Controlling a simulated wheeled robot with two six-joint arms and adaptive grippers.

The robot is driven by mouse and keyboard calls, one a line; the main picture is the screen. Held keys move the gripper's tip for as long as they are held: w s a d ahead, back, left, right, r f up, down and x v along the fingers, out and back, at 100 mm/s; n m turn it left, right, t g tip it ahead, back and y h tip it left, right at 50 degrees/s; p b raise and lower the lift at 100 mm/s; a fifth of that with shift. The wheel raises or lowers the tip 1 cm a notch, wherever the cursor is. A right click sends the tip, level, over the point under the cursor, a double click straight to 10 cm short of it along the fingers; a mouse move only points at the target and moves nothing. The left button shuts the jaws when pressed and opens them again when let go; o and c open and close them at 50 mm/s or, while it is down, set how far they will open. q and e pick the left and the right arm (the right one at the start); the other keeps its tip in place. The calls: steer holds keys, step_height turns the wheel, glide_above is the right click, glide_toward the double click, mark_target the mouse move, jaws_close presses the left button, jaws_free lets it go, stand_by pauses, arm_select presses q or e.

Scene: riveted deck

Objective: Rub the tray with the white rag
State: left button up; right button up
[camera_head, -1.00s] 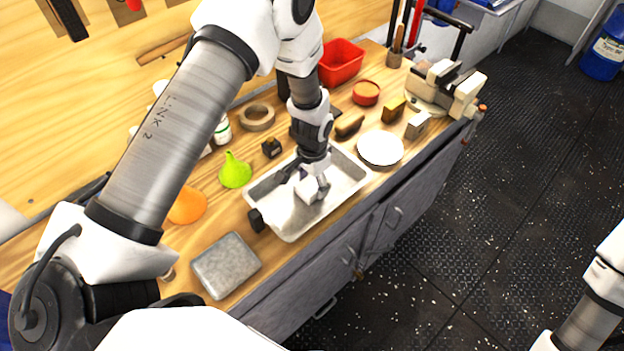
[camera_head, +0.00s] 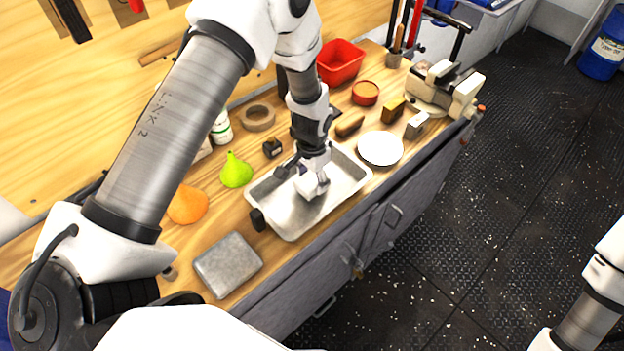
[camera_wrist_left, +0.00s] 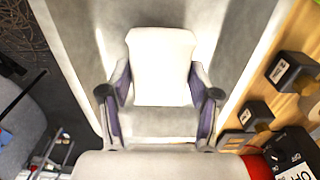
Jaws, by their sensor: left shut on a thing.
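The shallow metal tray (camera_head: 290,220) lies on the wooden workbench; its grey inside also fills much of the left wrist view (camera_wrist_left: 222,45). My left gripper (camera_head: 312,179) reaches down into the tray near its middle. In the left wrist view, its two fingers (camera_wrist_left: 161,98) are shut on the white rag (camera_wrist_left: 162,60), which sticks out past the fingertips over the tray floor. In the head view the rag is hard to tell from the pale gripper parts. My right gripper is out of view; only part of my right arm shows at lower right.
A white round dish (camera_head: 380,148) stands right of the tray, with a brown-handled brush (camera_head: 350,125) behind. A green funnel (camera_head: 235,170), a black block (camera_head: 272,148) and a grey metal box (camera_head: 228,265) are around the left side. A vise (camera_head: 440,90) is at the right end.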

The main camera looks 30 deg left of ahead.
arm_select(q)
steer(key=shift+w+d+r+p, duration=0.2)
steer(key=shift+r+p, duration=0.4)
steer(key=shift+r, duration=0.2)
steer(key=shift+s+a+r+p, duration=0.1)
steer(key=shift+s+r+p, duration=0.05)
steer(key=shift+r+p, duration=0.4)
steer(key=shift+s+a+r+p, duration=0.15)
steer(key=shift+r+p, duration=0.15)
steer(key=shift+r, duration=0.4)
steer(key=shift+d+r+p, duration=0.1)
steer(key=shift+r+p, duration=0.2)
steer(key=shift+r, duration=0.1)
steer(key=shift+w+d+r+p, duration=0.1)
steer(key=shift+w+r+p, duration=0.05)
steer(key=shift+r+p, duration=0.2)
